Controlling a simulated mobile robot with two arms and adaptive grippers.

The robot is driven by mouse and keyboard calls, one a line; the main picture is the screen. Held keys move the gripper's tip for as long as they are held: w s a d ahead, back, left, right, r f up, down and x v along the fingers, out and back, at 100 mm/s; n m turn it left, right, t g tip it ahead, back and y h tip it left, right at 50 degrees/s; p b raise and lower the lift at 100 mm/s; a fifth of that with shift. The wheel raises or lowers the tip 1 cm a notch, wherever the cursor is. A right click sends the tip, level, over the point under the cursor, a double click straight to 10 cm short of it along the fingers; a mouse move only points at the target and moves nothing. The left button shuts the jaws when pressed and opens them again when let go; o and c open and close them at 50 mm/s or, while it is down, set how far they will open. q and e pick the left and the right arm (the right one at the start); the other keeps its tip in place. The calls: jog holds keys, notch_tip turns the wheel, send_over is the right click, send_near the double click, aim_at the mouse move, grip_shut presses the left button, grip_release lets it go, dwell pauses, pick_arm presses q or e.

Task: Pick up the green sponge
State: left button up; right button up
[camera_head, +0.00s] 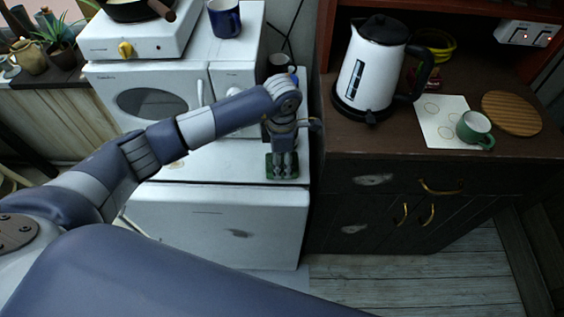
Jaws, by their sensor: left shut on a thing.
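The green sponge (273,171) lies at the front right of the white appliance top, close to its front edge. My left gripper (283,173) points down over the sponge and is shut on it. The fingers hide the middle of the sponge, and its green ends show on both sides. I cannot tell whether the sponge is lifted off the surface. My right gripper is not in view.
A white microwave (152,92) stands behind the gripper. On the dark cabinet to the right are a kettle (371,68), a green mug (474,130), a paper sheet (437,114) and a round wooden board (511,113). A blue mug (224,18) stands higher up.

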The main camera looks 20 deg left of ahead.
pick_arm(q)
notch_tip(320, 180, up, 2)
jog(key=shift+w+r+b, duration=0.1)
jog(key=shift+r+b, duration=0.1)
jog(key=shift+b, duration=0.6)
jog(key=s+r+b, duration=0.1)
jog(key=s+b, duration=0.3)
jog(key=s, duration=1.2)
jog(key=shift+s+d+r, duration=0.15)
jog(key=shift+r, duration=0.2)
jog(key=shift+c, duration=0.6)
